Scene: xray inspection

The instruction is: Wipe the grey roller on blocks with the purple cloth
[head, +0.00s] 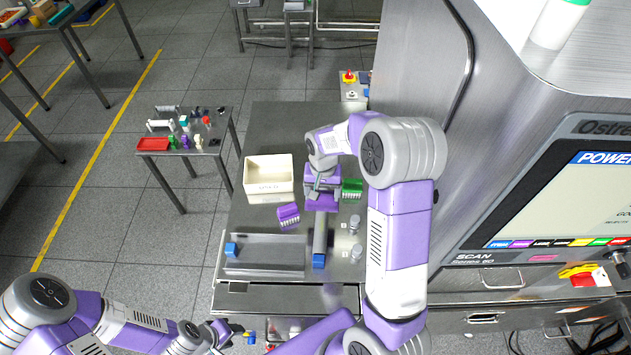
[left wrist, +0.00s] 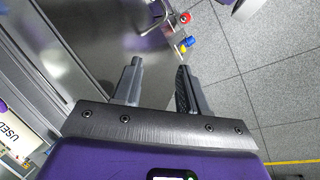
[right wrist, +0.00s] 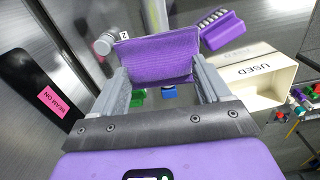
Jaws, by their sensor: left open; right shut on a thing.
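The grey roller (head: 320,232) lies lengthwise on the steel table, with a blue block (head: 319,261) under its near end; its far end is hidden by my right gripper and the cloth. My right gripper (head: 322,187) is shut on the purple cloth (head: 321,203), over the roller's far end. In the right wrist view the cloth (right wrist: 158,57) spans between the fingers, with a blue block (right wrist: 170,88) below it. I cannot tell whether cloth and roller touch. My left gripper (left wrist: 158,85) is open and empty, low beside the table's near edge.
A cream bin marked USED (head: 268,190) and a purple ribbed piece (head: 288,215) stand left of the roller. A green ribbed piece (head: 352,188) and metal posts (head: 356,252) are right of it. A steel fixture (head: 275,250) lies left. The X-ray machine (head: 480,200) walls the right.

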